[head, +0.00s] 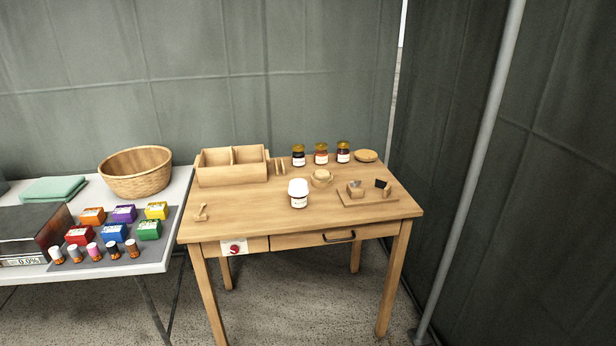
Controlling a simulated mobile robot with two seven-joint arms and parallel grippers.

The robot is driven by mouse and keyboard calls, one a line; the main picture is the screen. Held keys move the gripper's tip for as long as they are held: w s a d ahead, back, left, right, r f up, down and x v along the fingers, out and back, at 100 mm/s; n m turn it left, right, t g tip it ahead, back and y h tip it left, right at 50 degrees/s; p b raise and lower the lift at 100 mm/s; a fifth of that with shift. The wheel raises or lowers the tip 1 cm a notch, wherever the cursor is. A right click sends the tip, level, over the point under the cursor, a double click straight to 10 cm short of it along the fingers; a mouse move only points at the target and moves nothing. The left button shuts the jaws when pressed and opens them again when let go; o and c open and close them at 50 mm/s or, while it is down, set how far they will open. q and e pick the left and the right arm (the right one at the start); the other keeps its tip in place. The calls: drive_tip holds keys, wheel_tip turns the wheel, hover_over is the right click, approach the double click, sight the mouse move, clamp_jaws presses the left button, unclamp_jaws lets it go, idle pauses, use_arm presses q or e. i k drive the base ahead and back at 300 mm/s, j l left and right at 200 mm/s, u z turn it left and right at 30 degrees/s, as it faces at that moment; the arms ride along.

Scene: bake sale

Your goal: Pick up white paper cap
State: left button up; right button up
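A white cap (298,186) sits on top of a jar (299,201) with a white label, near the middle of the wooden table (250,214). It looks like the white paper cap, though its material is too small to tell. The jar stands upright. Neither of my grippers is in view.
Behind stand several jars with yellowish lids (321,155), a two-part wooden box (232,168) and a small round pot (321,178). A wooden board (366,195) with small items lies right. Left, a white table holds a wicker basket (137,172) and colored boxes (112,234).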

sight(298, 187)
drive_tip(key=i+l, duration=0.25)
drive_tip(key=i, duration=0.2)
drive_tip(key=i+l, duration=0.25)
drive_tip(key=i, duration=0.15)
